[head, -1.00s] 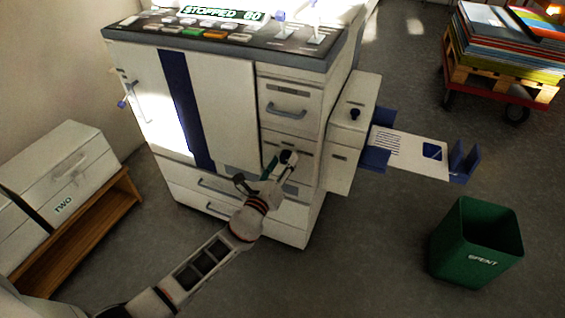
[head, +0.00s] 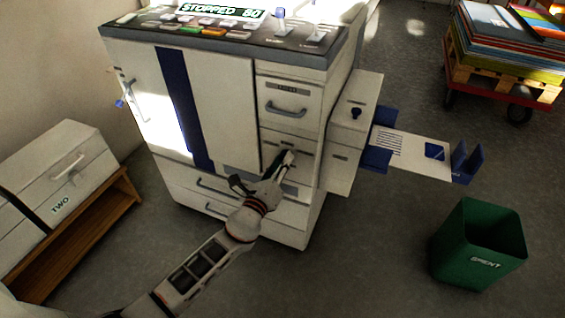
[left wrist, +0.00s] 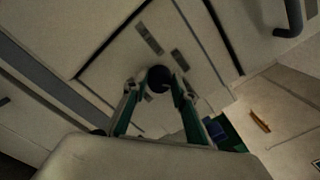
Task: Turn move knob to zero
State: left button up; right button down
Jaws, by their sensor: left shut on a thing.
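A dark round knob (left wrist: 158,78), the only one at my fingers, stands on a pale panel in the left wrist view; its label cannot be read. My left gripper (left wrist: 155,92) has its two green-padded fingers on either side of it and is shut on it. In the head view my left gripper (head: 262,174) is at the lower front of the white machine (head: 225,95), and it hides the knob there. The knob's pointer and setting cannot be made out. My right gripper is not in view.
A side unit (head: 345,135) with another black knob (head: 356,113) juts out at the machine's right, with a tray (head: 410,150) beyond. A green SPENT bin (head: 478,245) stands right. A white box marked TWO (head: 75,185) sits on a wooden stand at left.

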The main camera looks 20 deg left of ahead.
pick_arm(q)
jog(key=n+b, duration=0.2)
jog(key=n, duration=0.8)
jog(key=shift+f, duration=0.2)
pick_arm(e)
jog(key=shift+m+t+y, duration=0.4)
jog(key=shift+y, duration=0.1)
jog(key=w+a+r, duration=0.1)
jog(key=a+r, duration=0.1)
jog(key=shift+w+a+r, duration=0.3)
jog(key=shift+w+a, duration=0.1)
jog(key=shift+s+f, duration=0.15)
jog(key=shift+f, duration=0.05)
pick_arm(q)
jog(key=o, duration=1.1)
jog(key=shift+s, duration=0.1)
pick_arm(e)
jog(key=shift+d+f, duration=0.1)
pick_arm(q)
jog(key=s, duration=1.2)
jog(key=shift+a, duration=0.25)
jog(key=shift+w, duration=0.1)
